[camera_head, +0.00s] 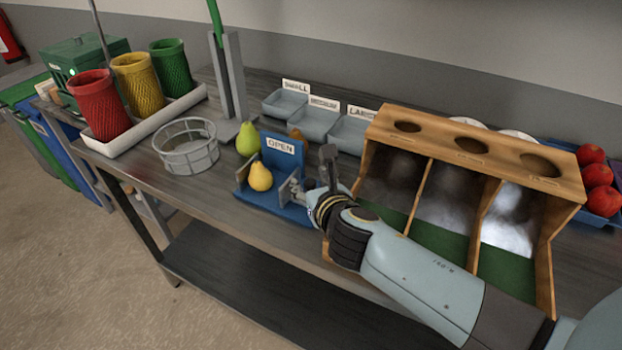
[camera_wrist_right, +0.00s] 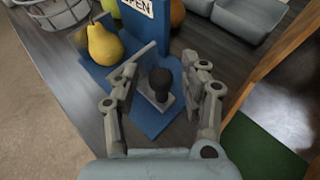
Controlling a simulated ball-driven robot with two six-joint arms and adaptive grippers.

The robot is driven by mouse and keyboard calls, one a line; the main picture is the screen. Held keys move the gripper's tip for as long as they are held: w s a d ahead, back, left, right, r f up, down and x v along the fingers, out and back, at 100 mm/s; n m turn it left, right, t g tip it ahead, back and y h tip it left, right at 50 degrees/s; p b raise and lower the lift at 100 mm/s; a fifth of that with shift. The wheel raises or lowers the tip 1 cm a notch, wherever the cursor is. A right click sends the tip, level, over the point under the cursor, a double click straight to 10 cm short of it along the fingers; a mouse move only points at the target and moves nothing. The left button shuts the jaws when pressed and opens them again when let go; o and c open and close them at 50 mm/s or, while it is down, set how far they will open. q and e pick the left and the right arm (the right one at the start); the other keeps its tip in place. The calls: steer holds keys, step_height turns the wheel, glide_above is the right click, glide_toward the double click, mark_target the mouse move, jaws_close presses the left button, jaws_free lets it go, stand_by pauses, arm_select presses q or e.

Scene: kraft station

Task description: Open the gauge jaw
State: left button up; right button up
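The gauge (camera_head: 275,200) is a blue stand with an OPEN sign (camera_head: 281,146) on its upright back. A yellow pear (camera_head: 260,177) stands on its base, and also shows in the right wrist view (camera_wrist_right: 104,46). A grey jaw plate (camera_wrist_right: 132,66) with a dark round knob (camera_wrist_right: 160,79) sits to the pear's right. My right gripper (camera_head: 314,178) is at the gauge's right side. In the right wrist view its fingers (camera_wrist_right: 158,95) are spread on either side of the knob, with gaps visible. My left gripper is out of view.
A wooden three-bay bin (camera_head: 470,145) stands close on the right. Grey trays labelled by size (camera_head: 318,122) lie behind. A green pear (camera_head: 247,138) stands behind the gauge. A wire basket (camera_head: 188,147) and coloured mesh bins (camera_head: 138,85) stand left.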

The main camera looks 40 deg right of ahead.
steer(key=shift+s+a+r, duration=0.1)
steer(key=shift+s+a, duration=0.05)
steer(key=shift+s, duration=0.1)
steer(key=v, duration=1.1)
steer(key=shift+s, duration=0.15)
steer(key=shift+a, duration=0.1)
